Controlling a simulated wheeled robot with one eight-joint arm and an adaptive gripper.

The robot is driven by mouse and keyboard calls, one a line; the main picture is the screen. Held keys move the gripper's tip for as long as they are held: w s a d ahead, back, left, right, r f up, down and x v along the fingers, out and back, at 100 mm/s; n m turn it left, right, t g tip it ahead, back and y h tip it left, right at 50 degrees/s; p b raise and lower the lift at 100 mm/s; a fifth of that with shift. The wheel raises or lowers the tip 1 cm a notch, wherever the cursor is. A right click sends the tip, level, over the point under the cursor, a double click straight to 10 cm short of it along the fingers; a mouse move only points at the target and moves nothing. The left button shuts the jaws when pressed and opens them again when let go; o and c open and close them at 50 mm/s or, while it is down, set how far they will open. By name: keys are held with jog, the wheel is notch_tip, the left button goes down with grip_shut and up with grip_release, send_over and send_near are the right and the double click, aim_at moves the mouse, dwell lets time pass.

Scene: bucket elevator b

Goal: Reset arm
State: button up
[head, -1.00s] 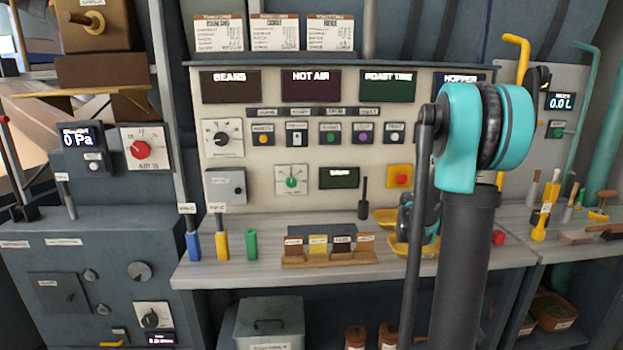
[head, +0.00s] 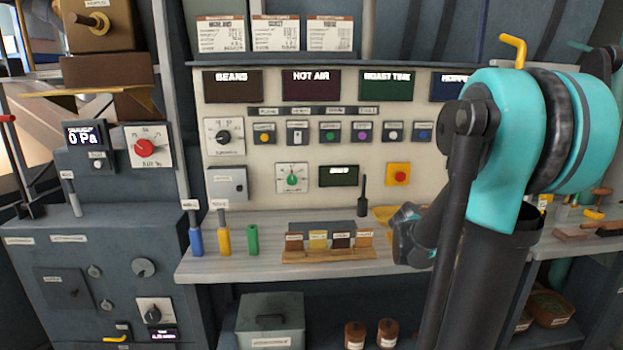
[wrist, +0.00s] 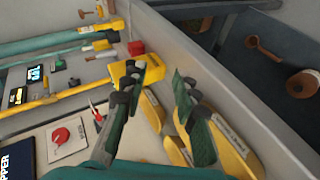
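My gripper (wrist: 163,85) shows in the wrist view with its two dark green fingers spread apart. Nothing is visible between them except the counter and yellow trays beyond. In the head view, part of my wrist shows left of my teal and black arm, above the right part of the counter, but the fingertips cannot be made out. My arm is bent, with its large teal joint high at the right. Yellow trays (wrist: 232,146) lie on the counter below the fingers in the wrist view, and one is partly hidden behind my arm in the head view.
The control panel (head: 270,135) stands behind the counter (head: 225,262). A wooden rack (head: 330,254) holds several small samples, with blue, yellow and green handles to its left. A black upright tool (head: 362,200) stands near my wrist. A red button (head: 398,174) is on the panel.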

jog(key=s+a+f+y, duration=0.3)
jog(key=s+a, duration=0.3)
jog(key=a, duration=0.2)
jog(key=s+a+f+m+y, duration=0.1)
jog(key=s+a+f+y, duration=0.3)
jog(key=s+a+f, duration=0.2)
jog(key=s+a+f+g+y, duration=0.1)
jog(key=s+a+f+y, duration=0.2)
jog(key=a, duration=0.6)
jog(key=s+f, duration=0.2)
jog(key=s, duration=0.1)
jog(key=shift+a+m+y, duration=0.3)
jog(key=shift+y, duration=0.1)
